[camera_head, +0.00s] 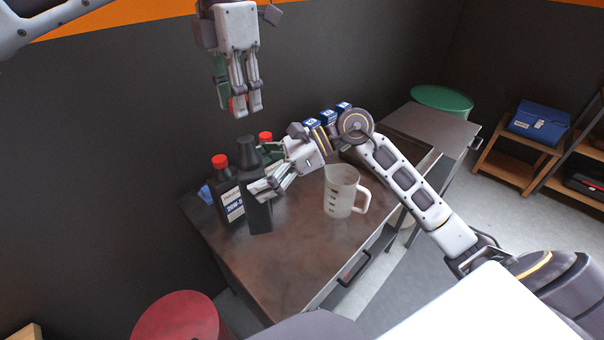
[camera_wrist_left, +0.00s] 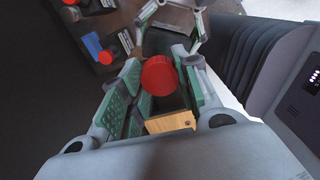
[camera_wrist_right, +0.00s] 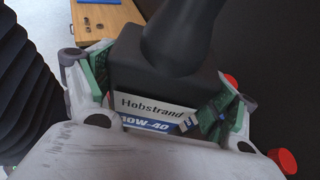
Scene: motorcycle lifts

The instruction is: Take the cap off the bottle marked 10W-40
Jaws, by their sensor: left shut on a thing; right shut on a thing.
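The black bottle marked 10W-40 (camera_wrist_right: 150,70) is in my right gripper, its label facing the right wrist camera. Its dark neck (camera_wrist_right: 185,30) shows no red cap. In the head view the bottle (camera_head: 260,217) looks upright at the cabinet top's left side; whether its base touches is unclear. My right gripper (camera_head: 257,189) is shut around its body. My left gripper (camera_head: 243,112) is raised above the bottle, shut on a red cap (camera_wrist_left: 159,76). The cap (camera_head: 238,103) is clear of the neck and partly hidden by the fingers.
A red-capped 20W-5-something bottle (camera_head: 222,190) stands just left. Another red cap (camera_head: 265,136) shows behind my right gripper. A translucent jug (camera_head: 340,192) stands right of it, blue-labelled items (camera_head: 326,118) behind. The front of the cabinet top (camera_head: 262,257) is clear. A red drum (camera_head: 180,318) stands below.

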